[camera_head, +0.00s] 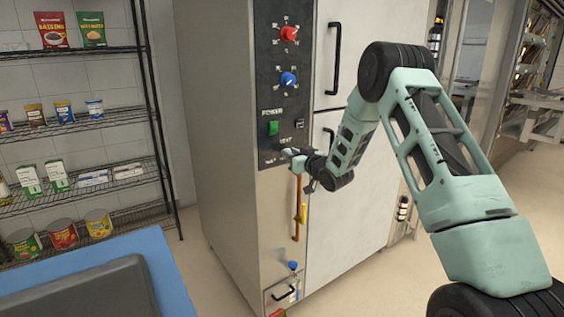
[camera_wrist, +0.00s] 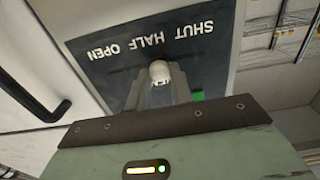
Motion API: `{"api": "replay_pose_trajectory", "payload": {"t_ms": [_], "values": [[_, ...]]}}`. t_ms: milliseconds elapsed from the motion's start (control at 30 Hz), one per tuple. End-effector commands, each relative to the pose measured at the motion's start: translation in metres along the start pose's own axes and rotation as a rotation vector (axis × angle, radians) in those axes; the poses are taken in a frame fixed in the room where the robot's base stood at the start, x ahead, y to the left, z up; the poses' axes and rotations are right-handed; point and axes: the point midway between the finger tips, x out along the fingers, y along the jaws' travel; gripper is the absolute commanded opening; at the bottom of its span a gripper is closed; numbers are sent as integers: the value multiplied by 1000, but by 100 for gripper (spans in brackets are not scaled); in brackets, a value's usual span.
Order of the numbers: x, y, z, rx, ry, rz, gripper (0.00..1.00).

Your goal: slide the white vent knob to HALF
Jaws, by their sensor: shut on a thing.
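The white vent knob (camera_wrist: 160,71) shows in the wrist view on the dark control panel (camera_wrist: 215,62), just below the upside-down labels. OPEN (camera_wrist: 107,52) is at left, HALF (camera_wrist: 151,40) in the middle and SHUT (camera_wrist: 193,30) at right. The knob lines up roughly with HALF. My gripper (camera_wrist: 163,88) is shut on it, one finger on each side. In the head view my gripper (camera_head: 291,155) is at the panel's lower edge, under the word VENT, and mostly hides the knob.
Above on the panel are a red dial (camera_head: 289,34), a blue dial (camera_head: 288,79) and a green power switch (camera_head: 273,128). An orange pipe with a yellow lever (camera_head: 303,213) runs below my gripper. Black door handles (camera_head: 334,58) are to the right.

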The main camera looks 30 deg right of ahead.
Motion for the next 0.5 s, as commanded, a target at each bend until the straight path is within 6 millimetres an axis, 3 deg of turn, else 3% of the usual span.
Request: {"api": "replay_pose_trajectory", "payload": {"t_ms": [100,367,400,467,500], "values": [[0,11,0,-1,2,0,0],[0,11,-1,0,0,0,0],[0,11,-1,0,0,-1,28],[0,11,-1,0,0,-1,44],[0,11,-1,0,0,-1,44]]}}
